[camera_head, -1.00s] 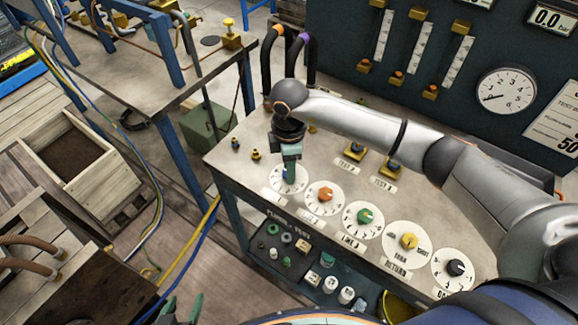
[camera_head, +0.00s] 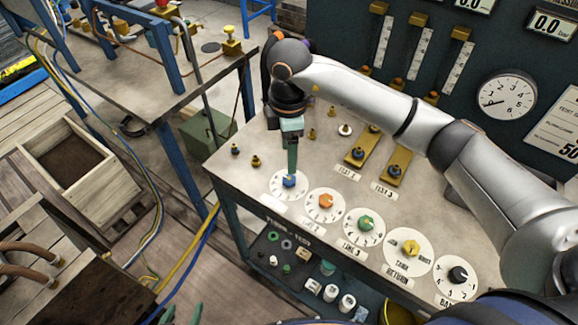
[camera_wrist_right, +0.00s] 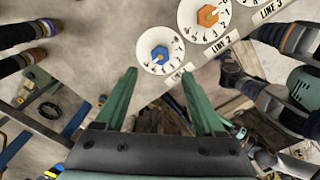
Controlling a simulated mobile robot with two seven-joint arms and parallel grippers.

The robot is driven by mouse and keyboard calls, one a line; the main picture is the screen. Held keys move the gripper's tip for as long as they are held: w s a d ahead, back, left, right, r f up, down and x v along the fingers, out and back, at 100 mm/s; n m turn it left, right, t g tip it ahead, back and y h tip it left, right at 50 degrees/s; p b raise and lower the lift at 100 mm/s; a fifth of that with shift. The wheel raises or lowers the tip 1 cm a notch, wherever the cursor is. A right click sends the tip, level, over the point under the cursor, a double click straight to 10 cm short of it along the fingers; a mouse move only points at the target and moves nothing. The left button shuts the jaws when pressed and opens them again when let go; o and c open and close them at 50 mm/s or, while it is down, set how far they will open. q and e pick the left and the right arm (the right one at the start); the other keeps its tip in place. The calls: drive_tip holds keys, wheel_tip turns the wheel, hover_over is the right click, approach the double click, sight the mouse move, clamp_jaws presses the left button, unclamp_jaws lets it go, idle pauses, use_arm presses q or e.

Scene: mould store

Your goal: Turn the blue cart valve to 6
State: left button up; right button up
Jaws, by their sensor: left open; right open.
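The blue valve (camera_head: 289,181) is a small knob on a white numbered dial (camera_head: 277,190), at the left end of the row on the cart top. It also shows in the right wrist view (camera_wrist_right: 160,54). My right gripper (camera_head: 291,168) hangs just above and behind it, pointing down. In the right wrist view its two green fingers (camera_wrist_right: 158,75) are apart with nothing between them, and the knob lies just beyond the tips. I cannot read the knob's setting surely. My left gripper (camera_head: 181,314) shows only its green fingertips, apart, at the bottom edge.
Orange (camera_head: 326,201), green (camera_head: 365,223), yellow (camera_head: 410,247) and black (camera_head: 457,273) knobs continue the row to the right. Small brass fittings (camera_head: 256,160) stand left of the blue dial. A dark gauge panel (camera_head: 420,100) rises behind.

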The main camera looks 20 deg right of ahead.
drive_tip(key=shift+r, duration=2.1)
